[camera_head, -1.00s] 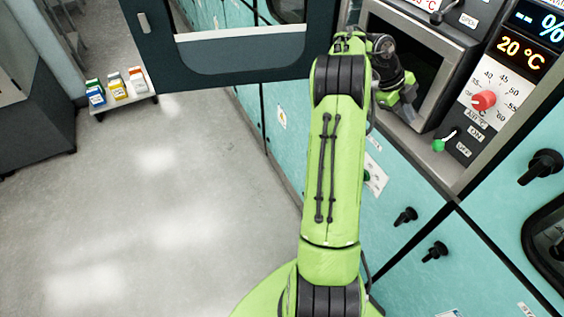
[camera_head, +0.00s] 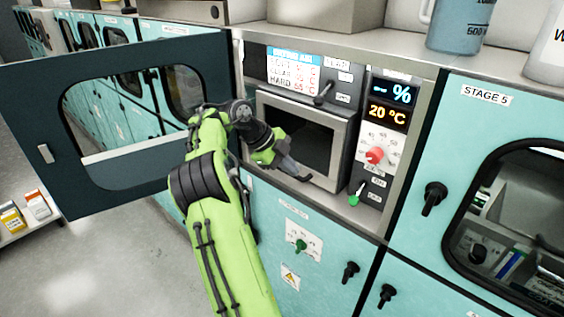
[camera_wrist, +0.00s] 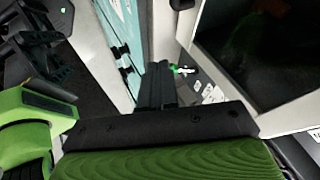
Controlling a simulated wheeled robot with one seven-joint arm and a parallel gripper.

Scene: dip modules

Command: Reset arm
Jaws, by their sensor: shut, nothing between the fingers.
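My green arm reaches up from the bottom of the head view. My gripper (camera_head: 303,177) is shut and empty, in front of the lower part of a small grey-framed chamber opening (camera_head: 305,142) in the teal cabinet wall. In the wrist view my dark gripper fingers (camera_wrist: 158,85) are together in the middle. The chamber's dark window or opening (camera_wrist: 245,45) shows at the upper right there. I cannot tell whether the gripper touches the frame.
A large dark door (camera_head: 120,155) with a window stands open at the left, close beside my arm. A panel with a red dial (camera_head: 375,156) and a green-tipped lever (camera_head: 354,199) is right of the chamber. Black knobs (camera_head: 434,197) stick out.

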